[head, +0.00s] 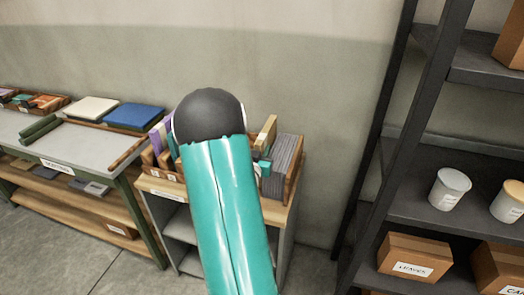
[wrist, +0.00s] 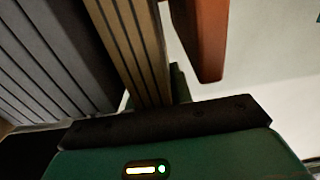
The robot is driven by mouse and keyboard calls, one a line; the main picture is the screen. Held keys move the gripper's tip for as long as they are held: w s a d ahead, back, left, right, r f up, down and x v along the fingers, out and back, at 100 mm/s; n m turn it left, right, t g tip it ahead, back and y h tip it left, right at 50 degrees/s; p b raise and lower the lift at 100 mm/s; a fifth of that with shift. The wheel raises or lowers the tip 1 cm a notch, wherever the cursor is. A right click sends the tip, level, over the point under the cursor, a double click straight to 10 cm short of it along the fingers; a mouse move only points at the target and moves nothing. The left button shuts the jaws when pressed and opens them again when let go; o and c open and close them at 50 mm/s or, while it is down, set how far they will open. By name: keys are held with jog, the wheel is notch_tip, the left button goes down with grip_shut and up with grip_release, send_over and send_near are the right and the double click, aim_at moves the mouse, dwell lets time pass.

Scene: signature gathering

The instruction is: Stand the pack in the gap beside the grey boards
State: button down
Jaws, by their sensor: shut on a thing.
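The grey boards (head: 283,160) stand in a row at the right end of a wooden crate. They also fill the left of the wrist view (wrist: 45,60). The tan pack, with layered edges, rises beside them in the head view (head: 266,134) and sits right of them in the wrist view (wrist: 132,45). My gripper (wrist: 152,98) is shut on the pack; the head view shows only a little teal of it beside the boards (head: 263,166). The pack leans slightly in the head view. Its lower end and the gap are hidden, so I cannot tell how deep it is.
The wooden crate (head: 296,180) stands on a small shelf unit; my arm hides its middle. A reddish-brown panel (wrist: 203,40) is close right of the pack. A workbench (head: 75,148) stands left, and a dark rack (head: 395,130) with boxes and tubs stands right.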

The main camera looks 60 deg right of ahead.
jog(key=shift+r, duration=0.1)
jog(key=shift+f, duration=0.45)
